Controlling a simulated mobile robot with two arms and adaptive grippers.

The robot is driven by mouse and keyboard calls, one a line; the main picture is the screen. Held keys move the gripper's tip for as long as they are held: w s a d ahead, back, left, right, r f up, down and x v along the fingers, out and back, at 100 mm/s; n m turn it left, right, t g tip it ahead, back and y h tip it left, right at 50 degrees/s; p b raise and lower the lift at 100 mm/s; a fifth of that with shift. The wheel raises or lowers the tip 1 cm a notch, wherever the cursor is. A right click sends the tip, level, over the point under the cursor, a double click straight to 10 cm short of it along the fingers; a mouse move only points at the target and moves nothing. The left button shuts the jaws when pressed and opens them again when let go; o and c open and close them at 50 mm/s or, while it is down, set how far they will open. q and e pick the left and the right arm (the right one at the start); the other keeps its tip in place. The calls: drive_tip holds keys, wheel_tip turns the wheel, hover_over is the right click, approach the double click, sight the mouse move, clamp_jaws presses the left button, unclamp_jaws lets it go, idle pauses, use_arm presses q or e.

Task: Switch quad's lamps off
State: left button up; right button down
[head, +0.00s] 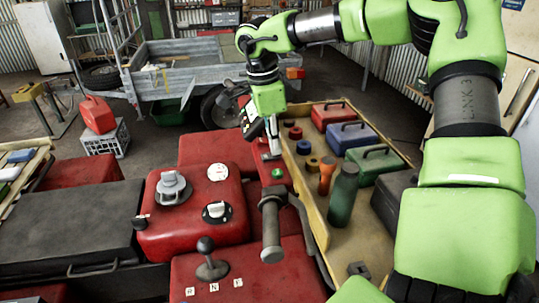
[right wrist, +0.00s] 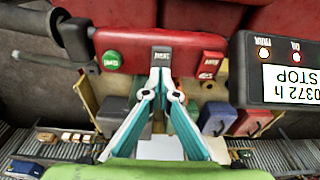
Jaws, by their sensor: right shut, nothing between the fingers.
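The quad's red switch housing (right wrist: 135,48) sits beside the handlebar grip (head: 271,228). In the right wrist view it carries a round green button (right wrist: 112,59), a dark middle switch (right wrist: 160,50) with a small label I cannot read surely, and a red switch (right wrist: 210,63) on the right. My right gripper (right wrist: 161,58) is shut and empty, its fingertips at the middle switch; I cannot tell whether they touch it. In the head view the right gripper (head: 270,150) points down above the housing. The quad's lamps cannot be made out. My left gripper is not in view.
A display box (right wrist: 290,80) is close on the right in the wrist view. In the head view, a wooden tray (head: 345,235) with toolboxes and bottles lies right of the handlebar. A gear lever (head: 209,258) stands on the red body. A trailer (head: 180,70) is behind.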

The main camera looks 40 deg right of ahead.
drive_tip(key=shift+s+f, duration=0.1)
drive_tip(key=shift+r+p, duration=0.55)
drive_tip(key=shift+r, duration=0.1)
drive_tip(key=shift+r+p, duration=1.7)
drive_tip(key=shift+r, duration=1.15)
